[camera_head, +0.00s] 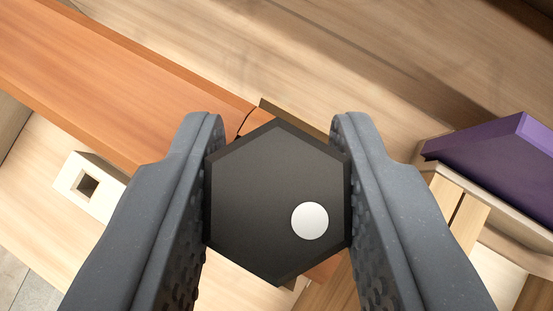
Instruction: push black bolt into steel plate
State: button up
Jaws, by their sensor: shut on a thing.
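The black bolt (262,205) shows its large hexagonal head from above, with a white round dot (310,221) on its lower right. My gripper (278,180) is shut on the head, one dark grey padded finger on its left side and one on its right. The bolt's shank and what lies under the head are hidden. I cannot tell whether the bolt touches or sits in anything. No steel plate can be made out in this view.
An orange-brown wooden beam (110,75) runs from the upper left to behind the bolt. A pale block with a square hole (90,187) lies at the left. A purple piece (500,160) is at the right, beside pale wooden strips (455,205). Bare wood surface (350,55) is at the top.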

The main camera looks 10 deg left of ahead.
jog(key=shift+f, duration=0.15)
jog(key=o, duration=1.2)
jog(key=v, duration=1.3)
jog(key=shift+s+d+r, duration=0.1)
jog(key=shift+s+r, duration=0.15)
jog(key=shift+r, duration=0.05)
jog(key=s+r+t, duration=0.2)
jog(key=s+r, duration=0.3)
jog(key=r, duration=0.5)
jog(key=s+a+r+m+t+h, duration=0.1)
jog(key=s+r, duration=0.4)
jog(key=r, duration=0.5)
jog(key=s+a+r+m+t, duration=0.1)
jog(key=s+r+t, duration=0.2)
jog(key=r, duration=0.7)
jog(key=shift+s+r+t+h, duration=0.15)
jog(key=shift+s+h, duration=0.05)
jog(key=shift+s, duration=0.4)
jog(key=shift+s+r+t+h, duration=0.15)
jog(key=shift+s+h, duration=0.05)
jog(key=shift+s, duration=0.4)
